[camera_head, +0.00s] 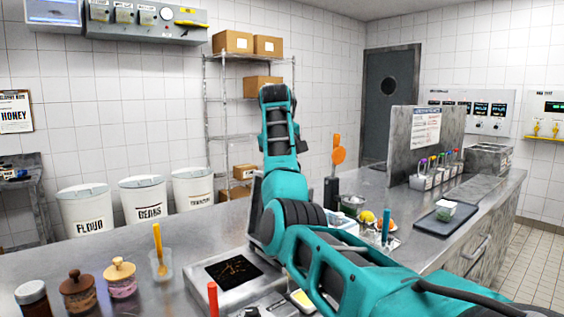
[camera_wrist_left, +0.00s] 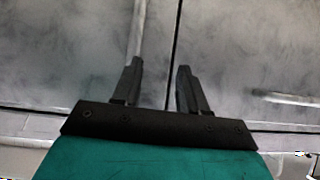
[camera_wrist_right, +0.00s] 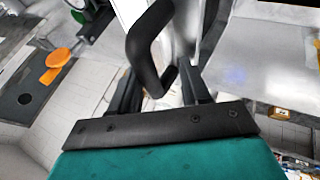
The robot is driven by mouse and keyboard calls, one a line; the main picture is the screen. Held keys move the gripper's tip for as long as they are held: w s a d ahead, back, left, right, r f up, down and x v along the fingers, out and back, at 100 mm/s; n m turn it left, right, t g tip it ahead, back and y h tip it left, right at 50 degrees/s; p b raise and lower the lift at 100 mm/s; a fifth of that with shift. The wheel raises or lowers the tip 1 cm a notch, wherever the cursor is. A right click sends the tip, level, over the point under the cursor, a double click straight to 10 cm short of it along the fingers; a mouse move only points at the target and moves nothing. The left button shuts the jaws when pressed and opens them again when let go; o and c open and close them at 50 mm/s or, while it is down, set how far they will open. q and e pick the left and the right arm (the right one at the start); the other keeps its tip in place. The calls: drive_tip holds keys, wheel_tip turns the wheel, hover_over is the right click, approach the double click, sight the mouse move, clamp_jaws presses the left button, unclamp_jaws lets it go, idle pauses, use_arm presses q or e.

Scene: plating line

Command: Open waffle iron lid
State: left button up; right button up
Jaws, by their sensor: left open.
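The waffle iron stands on the steel counter in the head view. In the right wrist view a black curved handle (camera_wrist_right: 148,45) lies between the spread fingers of my right gripper (camera_wrist_right: 160,92); contact is unclear. My right gripper is hidden behind its own arm in the head view. My left gripper (camera_wrist_left: 157,85) is open and empty, in front of grey steel panels (camera_wrist_left: 225,45).
Jars (camera_head: 78,292) and a cup with a yellow-handled tool (camera_head: 160,264) stand left of the iron. An orange utensil (camera_head: 338,150) in a black holder, a lemon (camera_head: 367,216) and a dark tray (camera_head: 447,219) stand to the right. Bare counter (camera_head: 120,250) shows at left.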

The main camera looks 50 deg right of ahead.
drive_tip(key=shift+r, duration=0.1)
drive_tip(key=v, duration=1.2)
drive_tip(key=shift+a+r, duration=0.2)
drive_tip(key=shift+r, duration=0.15)
